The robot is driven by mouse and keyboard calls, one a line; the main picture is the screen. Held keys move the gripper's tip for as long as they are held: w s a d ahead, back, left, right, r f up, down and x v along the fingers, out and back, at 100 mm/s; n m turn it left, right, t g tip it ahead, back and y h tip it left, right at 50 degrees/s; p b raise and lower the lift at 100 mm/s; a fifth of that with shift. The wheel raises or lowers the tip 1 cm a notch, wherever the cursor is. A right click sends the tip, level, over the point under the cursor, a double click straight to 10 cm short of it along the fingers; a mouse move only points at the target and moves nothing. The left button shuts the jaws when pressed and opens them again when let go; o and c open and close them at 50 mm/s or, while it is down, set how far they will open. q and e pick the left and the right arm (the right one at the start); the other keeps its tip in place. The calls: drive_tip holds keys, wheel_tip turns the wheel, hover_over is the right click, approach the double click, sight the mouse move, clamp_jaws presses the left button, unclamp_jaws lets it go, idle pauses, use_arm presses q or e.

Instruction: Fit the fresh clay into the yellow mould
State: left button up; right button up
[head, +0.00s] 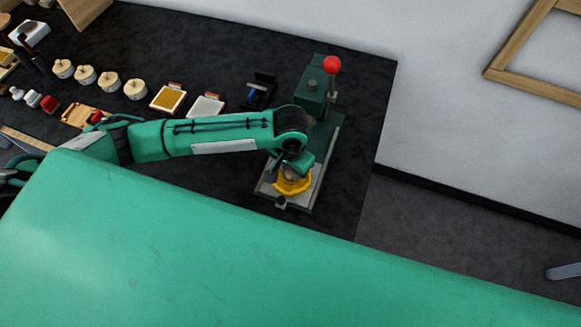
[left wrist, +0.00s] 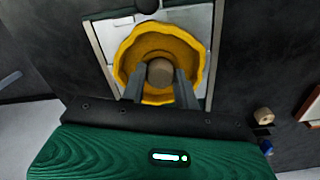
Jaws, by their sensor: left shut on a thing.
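The yellow mould (head: 292,187) has a wavy rim and sits on the light base plate of a green press. In the left wrist view the yellow mould (left wrist: 130,52) opens toward the camera. My left gripper (head: 291,171) is directly over it, pointing down. Its two grey fingers are shut on the fresh clay (left wrist: 160,72), a small brown cylinder. The clay is lined up near the middle of the mould's opening. I cannot tell whether it touches the mould's floor. My right gripper is in neither view.
The green press (head: 313,85) with a red-knobbed lever (head: 332,65) stands just behind the mould. A gold-filled tray (head: 168,98), a white tray (head: 206,106) and several round cream pots (head: 109,80) stand left on the dark bench (head: 215,50). Bare bench lies right of the press.

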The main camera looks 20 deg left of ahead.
use_arm(q)
drive_tip(key=shift+f, duration=0.15)
drive_tip(key=shift+s+f, duration=0.4)
drive_tip(key=shift+f, duration=0.15)
drive_tip(key=o, duration=0.9)
drive_tip(key=shift+f, duration=0.1)
drive_tip(key=shift+o, duration=0.2)
drive_tip(key=shift+w+r, duration=0.1)
drive_tip(key=shift+r, duration=0.35)
wheel_tip(320, 180, up, 13)
drive_tip(key=b, duration=0.2)
drive_tip(key=shift+w, duration=0.25)
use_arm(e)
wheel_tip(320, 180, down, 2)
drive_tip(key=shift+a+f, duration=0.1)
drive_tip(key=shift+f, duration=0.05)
use_arm(q)
drive_tip(key=shift+f, duration=0.15)
